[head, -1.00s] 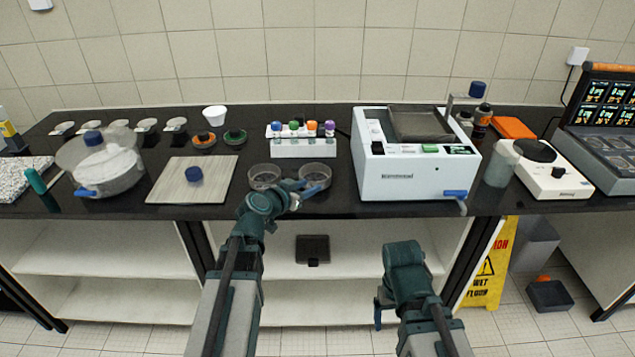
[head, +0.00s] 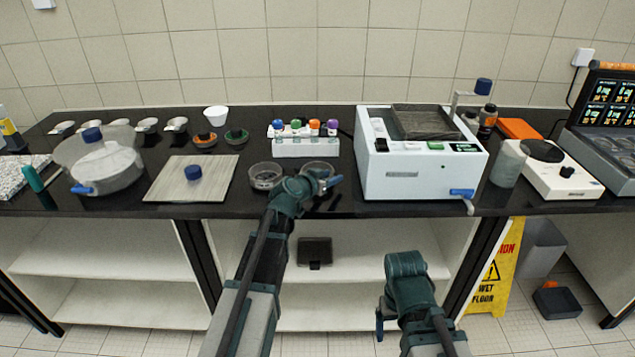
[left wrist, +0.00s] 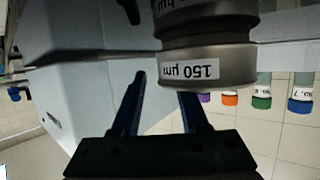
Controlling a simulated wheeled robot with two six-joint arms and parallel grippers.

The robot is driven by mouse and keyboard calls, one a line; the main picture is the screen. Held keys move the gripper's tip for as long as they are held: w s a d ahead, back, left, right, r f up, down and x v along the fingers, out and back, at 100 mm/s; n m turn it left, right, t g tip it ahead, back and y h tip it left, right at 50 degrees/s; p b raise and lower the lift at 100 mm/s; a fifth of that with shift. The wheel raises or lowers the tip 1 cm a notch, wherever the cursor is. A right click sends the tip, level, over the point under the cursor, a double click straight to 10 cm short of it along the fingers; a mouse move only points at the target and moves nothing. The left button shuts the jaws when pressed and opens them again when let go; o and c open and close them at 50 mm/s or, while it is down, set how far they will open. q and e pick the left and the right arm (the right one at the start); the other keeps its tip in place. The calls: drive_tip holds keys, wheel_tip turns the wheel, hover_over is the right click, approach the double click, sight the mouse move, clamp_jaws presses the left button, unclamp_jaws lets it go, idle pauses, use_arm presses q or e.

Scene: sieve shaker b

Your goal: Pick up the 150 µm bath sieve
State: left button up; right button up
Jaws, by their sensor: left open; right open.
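A grey metal sieve labelled 150 µm (left wrist: 190,72) appears upside down in the left wrist view, just beyond my left fingertips. A second ring with a partly cut-off µm label (left wrist: 185,14) adjoins it. My left gripper (left wrist: 165,95) is open, with its blue fingers pointing at the sieve and no visible hold on it. In the head view, my left gripper (head: 328,183) is at the right-hand round dish (head: 318,166), partly covering it; I cannot read a label there. My right gripper (head: 381,318) is open and low, in front of the bench.
The light-blue machine (head: 415,180) stands close on the right. A white rack (head: 300,148) with several coloured-cap tubes is behind. Another round dish (head: 265,177) is left of my left gripper.

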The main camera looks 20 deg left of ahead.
use_arm(q)
drive_tip(key=shift+w+d+f, duration=0.1)
drive_tip(key=shift+w+f, duration=0.05)
drive_tip(key=shift+w, duration=0.25)
drive_tip(key=shift+s, duration=0.1)
clamp_jaws()
idle(1.0)
